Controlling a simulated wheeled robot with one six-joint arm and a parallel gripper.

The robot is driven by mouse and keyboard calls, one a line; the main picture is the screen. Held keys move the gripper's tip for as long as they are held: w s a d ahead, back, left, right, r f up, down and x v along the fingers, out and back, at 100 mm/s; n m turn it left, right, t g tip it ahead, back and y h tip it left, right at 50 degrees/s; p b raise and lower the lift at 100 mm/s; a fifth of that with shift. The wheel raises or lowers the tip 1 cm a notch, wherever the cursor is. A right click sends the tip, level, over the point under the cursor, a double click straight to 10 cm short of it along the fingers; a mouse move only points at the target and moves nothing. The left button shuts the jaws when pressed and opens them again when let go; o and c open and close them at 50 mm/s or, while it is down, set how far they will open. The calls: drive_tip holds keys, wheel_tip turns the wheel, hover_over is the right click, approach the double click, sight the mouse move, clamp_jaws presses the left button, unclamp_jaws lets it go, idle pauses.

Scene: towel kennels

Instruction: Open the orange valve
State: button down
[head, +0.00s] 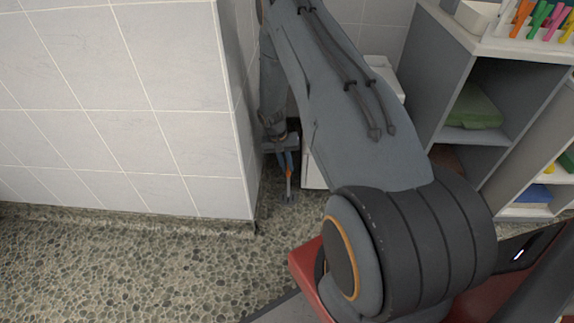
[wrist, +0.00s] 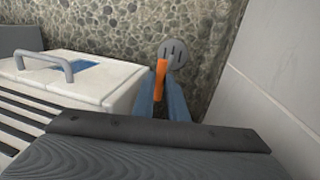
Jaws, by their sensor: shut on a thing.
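The orange valve (wrist: 160,76) shows in the wrist view as a narrow orange handle between the tips of my two blue fingers. My gripper (wrist: 162,88) is shut on it, and the fingers hide part of its sides. A round grey slotted piece (wrist: 174,52) lies just beyond the handle. In the head view my gripper (head: 288,172) points down into the narrow gap beside the tiled wall, and the valve is too small there to make out clearly.
A white box with a grey handle (wrist: 98,84) stands left of my fingers in the wrist view. A pale wall (wrist: 275,75) is close on the right. In the head view, the tiled wall (head: 120,110) and grey shelving (head: 455,60) flank my arm. Pebbled floor (head: 130,265) is clear at front left.

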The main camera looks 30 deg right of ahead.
idle(0.3)
drive_tip(key=c, duration=1.8)
unclamp_jaws()
drive_tip(key=shift+o, duration=0.2)
wheel_tip(320, 180, up, 8)
drive_tip(key=a+p, duration=0.1)
drive_tip(key=p, duration=0.1)
drive_tip(key=shift+w+a+f, duration=0.15)
drive_tip(key=shift+w, duration=0.3)
